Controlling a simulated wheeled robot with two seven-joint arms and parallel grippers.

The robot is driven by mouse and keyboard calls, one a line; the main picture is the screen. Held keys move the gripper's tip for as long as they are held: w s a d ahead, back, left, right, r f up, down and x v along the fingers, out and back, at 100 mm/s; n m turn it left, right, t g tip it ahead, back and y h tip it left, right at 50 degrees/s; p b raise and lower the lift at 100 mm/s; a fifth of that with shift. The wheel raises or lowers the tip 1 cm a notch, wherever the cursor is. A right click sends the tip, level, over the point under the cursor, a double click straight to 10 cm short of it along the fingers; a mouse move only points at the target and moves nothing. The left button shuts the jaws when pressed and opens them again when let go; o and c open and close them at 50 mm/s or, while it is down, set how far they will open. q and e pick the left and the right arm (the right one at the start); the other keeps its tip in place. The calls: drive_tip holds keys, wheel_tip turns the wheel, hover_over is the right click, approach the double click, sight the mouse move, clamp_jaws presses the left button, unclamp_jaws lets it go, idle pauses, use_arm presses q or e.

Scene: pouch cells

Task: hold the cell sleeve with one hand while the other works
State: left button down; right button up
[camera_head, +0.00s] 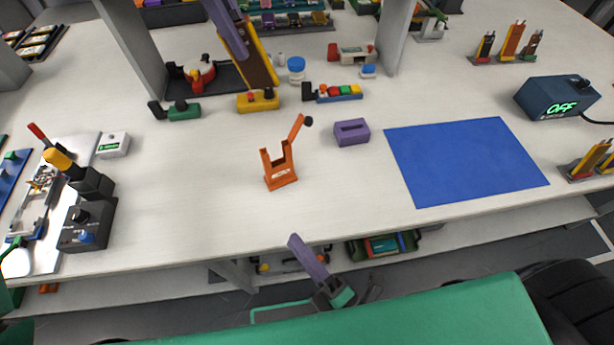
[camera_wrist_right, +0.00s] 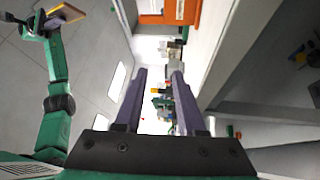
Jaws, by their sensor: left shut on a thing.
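The cell sleeve appears to be the flat brown piece with yellow edges (camera_head: 259,62) at the top of the head view. My left gripper (camera_head: 238,48) has its purple fingers shut on it and holds it pointing down. The brown piece also shows at the top left of the right wrist view (camera_wrist_right: 72,17), beside the dark gripper body. Its lower end overlaps a yellow block in the picture; I cannot tell whether they touch. My right gripper (camera_head: 312,260) is by the table's front edge; its purple fingers are apart and empty in the right wrist view (camera_wrist_right: 158,75).
An orange stand (camera_head: 281,172) and a slotted purple block (camera_head: 352,132) stand mid-table. A blue mat (camera_head: 465,160) lies to the right, clear. A joystick box (camera_head: 88,222) is at left, a box reading OFF (camera_head: 556,98) at right. Grey posts rise at the back.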

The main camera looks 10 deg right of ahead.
sight(278, 165)
use_arm(q)
drive_tip(key=shift+w, duration=0.1)
use_arm(e)
drive_tip(key=w+d+r+m+t+h, duration=0.4)
drive_tip(key=w+r+m, duration=0.45)
drive_tip(key=m, duration=0.85)
drive_tip(key=w+f+m+g, duration=0.1)
drive_tip(key=w+f+g, duration=0.1)
drive_tip(key=w, duration=0.1)
drive_tip(key=w+f+m+g, duration=0.1)
drive_tip(key=g, duration=0.1)
drive_tip(key=shift+w+a+f+m+h, duration=0.15)
drive_tip(key=shift+a+f+m+h, duration=0.15)
drive_tip(key=shift+f, duration=0.05)
drive_tip(key=x, duration=1.2)
drive_tip(key=shift+f, duration=0.1)
clamp_jaws()
